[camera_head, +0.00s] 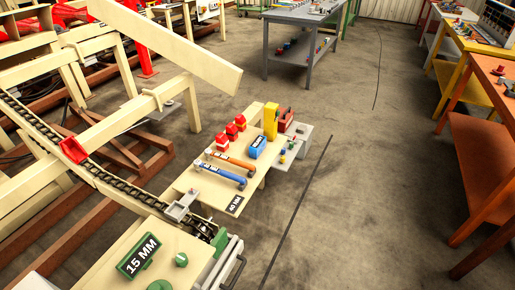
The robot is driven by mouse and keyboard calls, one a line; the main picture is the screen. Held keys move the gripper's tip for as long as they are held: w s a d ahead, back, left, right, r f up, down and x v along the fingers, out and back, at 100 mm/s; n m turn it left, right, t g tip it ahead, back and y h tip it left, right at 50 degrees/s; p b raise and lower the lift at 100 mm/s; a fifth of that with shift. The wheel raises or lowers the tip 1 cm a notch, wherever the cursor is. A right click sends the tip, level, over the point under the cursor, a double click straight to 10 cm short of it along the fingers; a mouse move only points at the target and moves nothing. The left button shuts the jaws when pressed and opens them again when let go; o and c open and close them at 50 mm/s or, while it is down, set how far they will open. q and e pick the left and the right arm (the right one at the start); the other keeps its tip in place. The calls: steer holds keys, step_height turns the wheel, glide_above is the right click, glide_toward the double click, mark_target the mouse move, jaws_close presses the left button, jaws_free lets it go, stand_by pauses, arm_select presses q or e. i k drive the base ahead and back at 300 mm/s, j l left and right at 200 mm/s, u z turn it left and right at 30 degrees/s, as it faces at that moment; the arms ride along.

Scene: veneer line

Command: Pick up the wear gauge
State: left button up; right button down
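I cannot tell for sure which thing is the wear gauge. On the small pale worktop (192,180) lie an orange-handled tool (232,160) and a blue-handled tool (221,173), side by side. A blue block (258,146) with a pale label sits at their right, and a yellow upright block (270,121) stands behind it. Several small red pieces (231,131) stand in a row along the back. A grey bracket-like piece (181,206) is at the worktop's front left corner. Neither of my grippers is in view.
A chain conveyor (85,158) with a red piece (73,150) runs along the left. A green "15 MM" sign (139,256) is on the near cabinet. A grey table (300,17) stands at the back, orange benches (482,140) at the right. The floor between (370,170) is clear.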

mark_target(255, 149)
steer(key=i+l+u, duration=0.1)
steer(key=u, duration=0.7)
steer(key=i+l+u, duration=0.4)
steer(key=l, duration=0.25)
steer(key=i+l+u, duration=0.2)
steer(key=l, duration=0.15)
steer(key=i+l, duration=0.1)
steer(key=l, duration=0.4)
steer(key=i+l+u, duration=0.1)
steer(key=l, duration=0.45)
